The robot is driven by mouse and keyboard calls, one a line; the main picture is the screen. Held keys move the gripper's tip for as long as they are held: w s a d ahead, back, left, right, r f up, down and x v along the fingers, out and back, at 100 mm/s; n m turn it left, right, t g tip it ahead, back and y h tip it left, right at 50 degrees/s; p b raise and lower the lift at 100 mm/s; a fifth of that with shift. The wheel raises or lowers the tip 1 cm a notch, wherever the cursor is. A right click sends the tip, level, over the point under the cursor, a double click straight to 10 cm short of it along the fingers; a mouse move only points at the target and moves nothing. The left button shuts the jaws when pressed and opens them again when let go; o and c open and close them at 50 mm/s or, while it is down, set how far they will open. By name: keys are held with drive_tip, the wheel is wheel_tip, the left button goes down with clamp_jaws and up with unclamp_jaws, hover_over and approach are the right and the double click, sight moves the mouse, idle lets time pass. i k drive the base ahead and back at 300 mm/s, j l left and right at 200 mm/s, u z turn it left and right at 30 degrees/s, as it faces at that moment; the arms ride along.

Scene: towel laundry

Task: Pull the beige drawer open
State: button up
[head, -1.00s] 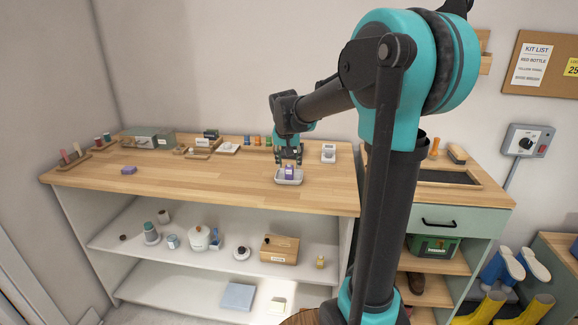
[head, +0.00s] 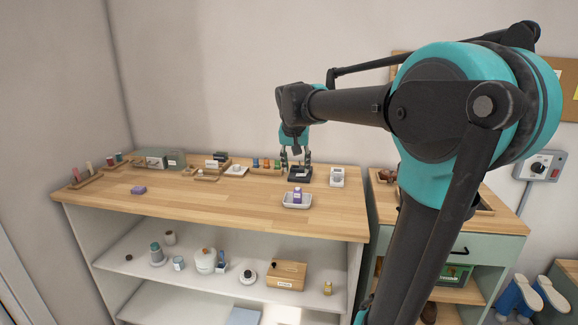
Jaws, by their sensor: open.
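My gripper (head: 296,158) is open and points down near the back of the wooden tabletop, over or just at a small black tray-like object (head: 300,174). I cannot tell whether its fingers touch that object. No drawer that is clearly beige shows. A pale green drawer front (head: 484,247) with a black bar handle (head: 460,251) is on the cabinet at the right, partly hidden behind my arm. It looks shut. My gripper is far to the left of it.
A white tray (head: 297,206) with a purple item (head: 297,195) stands in front of my gripper. A white device (head: 337,177) stands to its right. Small boxes and holders line the back left. The tabletop's front half (head: 220,217) is mostly clear. A wooden box (head: 287,275) sits on the shelf below.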

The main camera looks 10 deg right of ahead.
sight(136, 161)
drive_tip(key=i+u, duration=0.2)
drive_tip(key=u, duration=0.2)
drive_tip(key=i+u, duration=0.25)
drive_tip(key=u, duration=0.15)
drive_tip(key=i+l+u, duration=0.15)
drive_tip(key=u, duration=0.25)
drive_tip(key=i, duration=0.05)
